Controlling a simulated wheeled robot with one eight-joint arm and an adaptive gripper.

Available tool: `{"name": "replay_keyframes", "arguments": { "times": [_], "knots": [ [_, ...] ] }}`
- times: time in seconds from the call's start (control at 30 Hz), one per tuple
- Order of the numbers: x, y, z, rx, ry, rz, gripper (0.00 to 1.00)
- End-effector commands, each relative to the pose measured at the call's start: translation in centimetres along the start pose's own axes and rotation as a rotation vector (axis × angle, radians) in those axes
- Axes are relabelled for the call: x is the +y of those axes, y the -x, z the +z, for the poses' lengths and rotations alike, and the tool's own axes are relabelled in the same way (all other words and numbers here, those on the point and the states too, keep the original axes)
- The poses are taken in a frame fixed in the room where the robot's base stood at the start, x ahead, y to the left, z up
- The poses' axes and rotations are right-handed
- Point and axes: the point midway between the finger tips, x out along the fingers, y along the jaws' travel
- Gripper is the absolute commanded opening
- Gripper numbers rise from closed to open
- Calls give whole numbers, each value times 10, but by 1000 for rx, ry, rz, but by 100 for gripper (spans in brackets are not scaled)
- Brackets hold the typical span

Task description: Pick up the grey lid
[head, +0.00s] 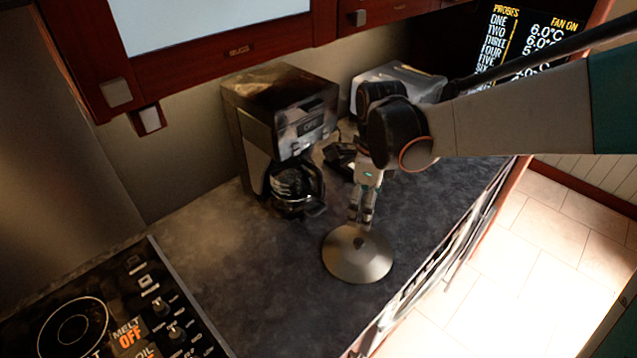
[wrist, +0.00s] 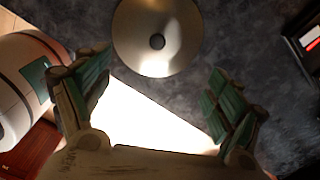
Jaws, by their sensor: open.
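The grey lid (head: 350,264) is a round, shallow metal cone with a small dark knob at its centre. It lies on the dark countertop near the front edge. In the wrist view the lid (wrist: 150,55) is at the top middle, seen from above, with its top edge cut off. My gripper (head: 361,222) points down just above the lid's knob in the head view; I cannot tell the exact gap. In the wrist view my gripper (wrist: 157,82) has its two fingers wide apart with nothing between them, and the lid lies beyond the fingertips.
A coffee maker (head: 279,125) with a glass pot stands behind the lid. A toaster-like silver appliance (head: 395,75) is at the back right. A stovetop (head: 95,315) is at the lower left. The countertop (head: 240,275) left of the lid is clear. Cabinets (head: 240,48) hang above.

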Motion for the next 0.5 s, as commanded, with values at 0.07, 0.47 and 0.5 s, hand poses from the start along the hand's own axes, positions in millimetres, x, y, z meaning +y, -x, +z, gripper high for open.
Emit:
{"name": "replay_keyframes", "arguments": {
  "times": [0.07, 0.47, 0.5],
  "knots": [
    [-2, -5, 3, 4, -24, 7, 86],
    [-1, -73, 3, 5, -34, 9, 86],
    [-1, -78, 3, 5, -34, 8, 86]
  ]
}}
